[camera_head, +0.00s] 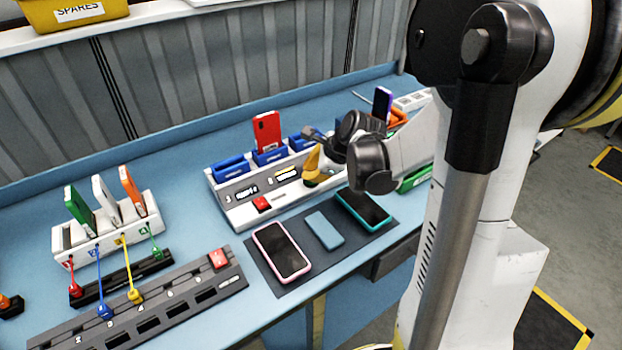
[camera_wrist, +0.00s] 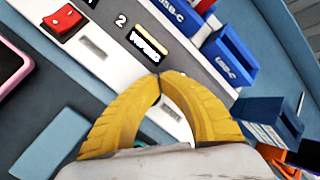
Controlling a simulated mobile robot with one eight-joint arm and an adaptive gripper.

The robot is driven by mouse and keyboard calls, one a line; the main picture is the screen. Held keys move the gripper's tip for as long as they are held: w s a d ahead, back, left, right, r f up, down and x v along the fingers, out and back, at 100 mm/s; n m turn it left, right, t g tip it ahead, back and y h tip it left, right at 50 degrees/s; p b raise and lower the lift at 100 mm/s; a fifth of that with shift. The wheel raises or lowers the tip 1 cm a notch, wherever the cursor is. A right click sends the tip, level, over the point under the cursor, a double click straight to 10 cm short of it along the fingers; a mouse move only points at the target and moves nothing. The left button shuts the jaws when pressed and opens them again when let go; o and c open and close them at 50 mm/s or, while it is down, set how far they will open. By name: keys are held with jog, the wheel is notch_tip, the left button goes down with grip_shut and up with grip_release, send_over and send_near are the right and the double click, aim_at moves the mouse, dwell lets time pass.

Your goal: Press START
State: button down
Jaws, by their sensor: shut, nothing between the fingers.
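No label reading START is legible. A red switch (camera_head: 261,203) sits on the front panel of the white charging station (camera_head: 232,217); it also shows at the upper left of the wrist view (camera_wrist: 64,22). Another red button (camera_head: 219,258) is on the right end of the dark grey strip (camera_head: 150,310). My gripper (camera_head: 313,165) has yellow fingers, shut and empty, with the tips together in the wrist view (camera_wrist: 161,76). They are over the station's front panel near the small display marked 2 (camera_wrist: 147,44), right of the red switch.
A red phone (camera_head: 267,131) stands in a blue USB-C dock. A pink-framed phone (camera_head: 281,251), a blue block (camera_head: 325,230) and a teal phone (camera_head: 363,209) lie on a dark mat. A white rack (camera_head: 85,237) holds several phones at the left, with coloured cables before it.

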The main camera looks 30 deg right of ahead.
jog(key=shift+r, duration=0.15)
jog(key=shift+r+p, duration=0.7)
jog(key=shift+r, duration=0.1)
notch_tip(320, 180, up, 5)
jog(key=p, duration=0.4)
dwell(0.8)
jog(key=shift+s+a+r+n, duration=0.1)
jog(key=shift+a+r+n, duration=0.05)
jog(key=shift+a+n, duration=0.15)
jog(key=s+a+r+n, duration=0.3)
jog(key=s+a+n, duration=0.4)
jog(key=n, duration=0.5)
jog(key=s+a+r+n+h+b, duration=0.1)
jog(key=s+a+r+n, duration=0.2)
jog(key=s+a+n, duration=0.5)
jog(key=s+n, duration=0.3)
jog(key=n, duration=0.1)
jog(key=shift+s+r+h, duration=0.3)
jog(key=shift+s, duration=0.05)
